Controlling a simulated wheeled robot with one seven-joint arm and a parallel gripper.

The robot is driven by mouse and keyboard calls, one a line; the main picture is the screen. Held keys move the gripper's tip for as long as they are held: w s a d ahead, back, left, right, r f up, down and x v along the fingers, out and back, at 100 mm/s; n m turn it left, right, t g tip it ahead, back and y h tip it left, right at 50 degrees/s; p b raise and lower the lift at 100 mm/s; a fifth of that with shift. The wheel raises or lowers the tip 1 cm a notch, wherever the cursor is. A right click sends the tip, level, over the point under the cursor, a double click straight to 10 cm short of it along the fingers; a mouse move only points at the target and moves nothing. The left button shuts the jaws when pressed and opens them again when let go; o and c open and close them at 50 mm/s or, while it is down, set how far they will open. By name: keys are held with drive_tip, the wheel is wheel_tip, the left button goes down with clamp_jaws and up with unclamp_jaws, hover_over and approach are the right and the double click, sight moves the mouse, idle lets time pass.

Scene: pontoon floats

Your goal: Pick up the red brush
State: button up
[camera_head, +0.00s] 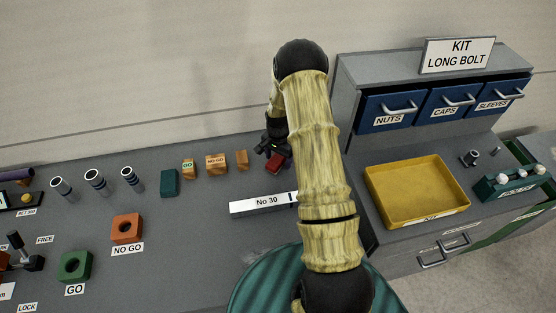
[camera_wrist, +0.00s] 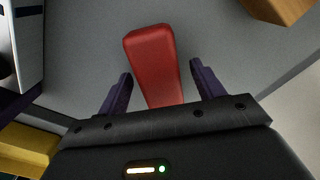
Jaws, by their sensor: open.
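The red brush (camera_wrist: 154,62) lies on the grey bench top in the wrist view, shown as a plain red block that narrows toward my gripper. In the head view the brush (camera_head: 277,163) is a small red patch beside my arm, partly hidden by the gripper. My gripper (camera_wrist: 165,88) is open, with one dark finger on each side of the brush's near part. Gaps show between the fingers and the brush in the picture. Whether the fingers are level with it in height I cannot tell.
A wooden block (camera_head: 241,159) stands left of the brush. A long bar marked "No 30" (camera_head: 262,203) lies in front. The wall is close behind.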

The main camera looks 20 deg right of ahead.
sight(278, 156)
drive_tip(key=c, duration=1.2)
wheel_tip(278, 156, up, 10)
drive_tip(key=b, duration=0.3)
drive_tip(key=o, duration=0.5)
drive_tip(key=shift+r, duration=0.1)
drive_tip(key=shift+c, duration=1.4)
